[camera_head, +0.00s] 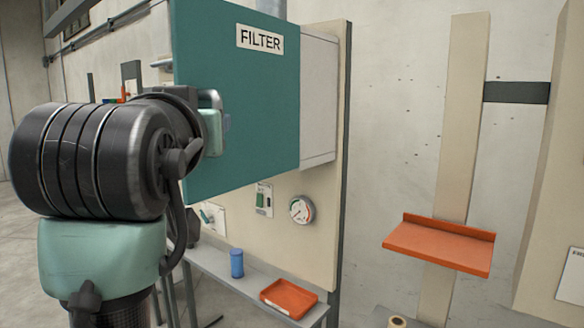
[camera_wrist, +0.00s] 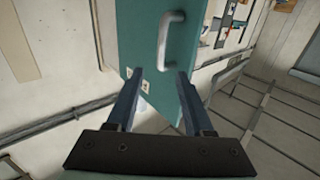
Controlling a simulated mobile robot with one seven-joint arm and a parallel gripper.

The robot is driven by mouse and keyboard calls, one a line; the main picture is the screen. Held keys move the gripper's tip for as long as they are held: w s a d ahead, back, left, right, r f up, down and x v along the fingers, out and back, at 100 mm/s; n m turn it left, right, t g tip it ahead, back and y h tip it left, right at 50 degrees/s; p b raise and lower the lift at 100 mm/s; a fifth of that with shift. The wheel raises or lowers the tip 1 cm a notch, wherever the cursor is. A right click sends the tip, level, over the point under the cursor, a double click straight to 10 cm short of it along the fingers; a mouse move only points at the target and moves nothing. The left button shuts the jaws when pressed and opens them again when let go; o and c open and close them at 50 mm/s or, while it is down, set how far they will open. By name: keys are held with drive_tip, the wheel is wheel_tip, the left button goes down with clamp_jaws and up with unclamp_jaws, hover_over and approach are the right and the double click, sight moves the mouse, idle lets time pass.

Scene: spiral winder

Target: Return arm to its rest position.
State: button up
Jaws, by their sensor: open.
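My gripper (camera_wrist: 160,98) shows in the wrist view with its two dark blue fingers apart and nothing between them. Beyond the fingers is the teal door of the filter cabinet (camera_wrist: 140,30) with a grey metal handle (camera_wrist: 168,40); the fingers look apart from the handle. In the head view my arm stands at the left, in front of the teal door (camera_head: 240,110) labelled FILTER, and hides its left part. The door stands open, with the pale cabinet box (camera_head: 319,100) behind it. My fingers are hidden in the head view.
Below the door, a grey shelf (camera_head: 215,272) holds a blue cup (camera_head: 237,263) and an orange tray (camera_head: 289,297). A gauge (camera_head: 301,209) is on the panel. An orange wall shelf (camera_head: 438,245) is at the right. In the wrist view a pipe (camera_wrist: 60,118) runs along the wall.

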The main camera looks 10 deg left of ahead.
drive_tip(key=s+d+f+m+t+h+b, duration=0.1)
drive_tip(key=d+f+t+h+b, duration=0.15)
drive_tip(key=d, duration=0.55)
drive_tip(key=s+d+m+t+h+b, duration=0.2)
drive_tip(key=s+d+t+b, duration=0.2)
drive_tip(key=s+d, duration=0.9)
drive_tip(key=t, duration=0.3)
drive_tip(key=shift+s+t+h, duration=0.3)
drive_tip(key=shift+t+h, duration=0.05)
